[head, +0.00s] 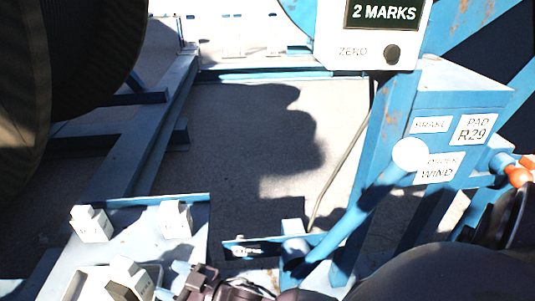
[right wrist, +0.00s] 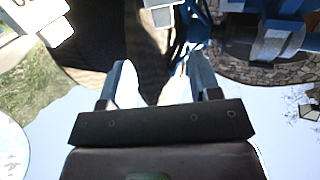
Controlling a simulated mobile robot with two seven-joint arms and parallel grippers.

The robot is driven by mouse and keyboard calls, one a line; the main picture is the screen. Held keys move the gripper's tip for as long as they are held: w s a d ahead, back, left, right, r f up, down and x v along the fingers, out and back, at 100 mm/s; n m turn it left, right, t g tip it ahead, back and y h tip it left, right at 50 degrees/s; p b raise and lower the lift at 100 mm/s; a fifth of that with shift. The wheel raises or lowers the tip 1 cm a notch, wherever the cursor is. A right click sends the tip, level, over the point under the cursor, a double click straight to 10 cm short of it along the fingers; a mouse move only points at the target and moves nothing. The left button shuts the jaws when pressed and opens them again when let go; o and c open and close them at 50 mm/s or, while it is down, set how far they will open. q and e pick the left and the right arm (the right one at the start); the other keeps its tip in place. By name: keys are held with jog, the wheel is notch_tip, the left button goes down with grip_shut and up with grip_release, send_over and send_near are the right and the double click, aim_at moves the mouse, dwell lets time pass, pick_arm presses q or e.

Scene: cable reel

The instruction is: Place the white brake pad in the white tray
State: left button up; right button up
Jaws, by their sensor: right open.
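A white block, apparently the brake pad (head: 128,280), sits within the rim of the white tray (head: 84,284) at the bottom left of the head view. It looks tilted, with a dark side face. The bottom edge of the picture cuts off part of the tray. My right gripper (head: 186,279) is just right of the block and tray, seemingly apart from them. In the right wrist view my right gripper (right wrist: 160,82) has its fingers spread, with no object clearly held between them. My left gripper is not in view.
Two more white blocks, one left (head: 91,224) and one right (head: 176,220), stand on the blue-grey shelf (head: 135,236) behind the tray. A large dark reel (head: 85,60) fills the upper left. A blue post with labels (head: 385,150) and a "2 MARKS" display box (head: 345,45) stand right.

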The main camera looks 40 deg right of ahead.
jog(key=s+d+f+m+g+h, duration=0.2)
jog(key=s+d+f+h, duration=0.2)
jog(key=s+d+f, duration=0.2)
jog(key=s+d+f+m+g+h, duration=0.2)
jog(key=s+d+f+h, duration=0.2)
jog(key=s+d, duration=0.7)
notch_tip(320, 180, down, 2)
jog(key=shift+s+d+f+m+h, duration=0.1)
jog(key=shift+s+d+m+h, duration=0.25)
jog(key=shift+d, duration=0.25)
